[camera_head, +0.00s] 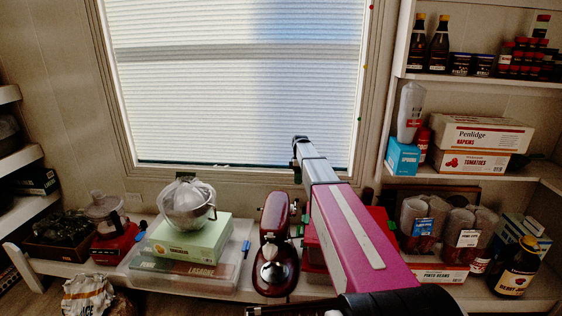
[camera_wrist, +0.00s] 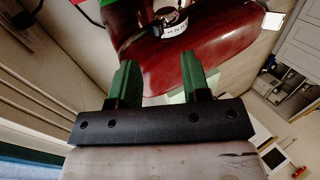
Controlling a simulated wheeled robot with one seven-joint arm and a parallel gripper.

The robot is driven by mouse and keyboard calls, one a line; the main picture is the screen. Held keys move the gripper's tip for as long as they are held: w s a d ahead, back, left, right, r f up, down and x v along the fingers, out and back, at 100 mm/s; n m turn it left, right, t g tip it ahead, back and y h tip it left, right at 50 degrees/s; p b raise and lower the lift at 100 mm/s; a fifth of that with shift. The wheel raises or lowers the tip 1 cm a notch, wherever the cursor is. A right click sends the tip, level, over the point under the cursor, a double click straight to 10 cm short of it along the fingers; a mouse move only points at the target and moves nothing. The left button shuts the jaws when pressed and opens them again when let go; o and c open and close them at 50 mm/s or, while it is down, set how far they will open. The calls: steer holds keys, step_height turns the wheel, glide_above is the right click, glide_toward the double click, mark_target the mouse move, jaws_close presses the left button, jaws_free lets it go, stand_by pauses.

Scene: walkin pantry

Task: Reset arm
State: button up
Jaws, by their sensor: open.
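My gripper (camera_wrist: 155,75) shows in the wrist view with its two green fingers apart and nothing between them. A glossy dark red stand mixer (camera_wrist: 215,40) fills the view just beyond the fingertips; I cannot tell the exact gap. In the head view, my magenta and grey arm (camera_head: 350,225) reaches up from the bottom right toward the window. The same mixer (camera_head: 275,240) stands on the low shelf just left of the arm.
Left of the mixer, a metal bowl (camera_head: 187,203) sits on a green box (camera_head: 190,240) above a lasagne box (camera_head: 180,275). A red food processor (camera_head: 112,238) stands farther left. Canisters (camera_head: 465,235) and a dark bottle (camera_head: 517,272) crowd the right. Open air lies before the window (camera_head: 230,80).

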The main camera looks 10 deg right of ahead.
steer(key=s+f+m+t, duration=0.1)
steer(key=s+f+m, duration=0.2)
steer(key=s, duration=0.7)
steer(key=s+a+f+m+t, duration=0.1)
steer(key=s+f+m+t, duration=0.1)
steer(key=s+f+m, duration=0.2)
steer(key=s+f+m+t+h, duration=0.1)
steer(key=s+m, duration=0.7)
steer(key=s, duration=1)
step_height(320, 180, down, 3)
steer(key=shift+s+a+r+t, duration=0.2)
steer(key=shift+a+t, duration=0.05)
steer(key=shift+t, duration=0.25)
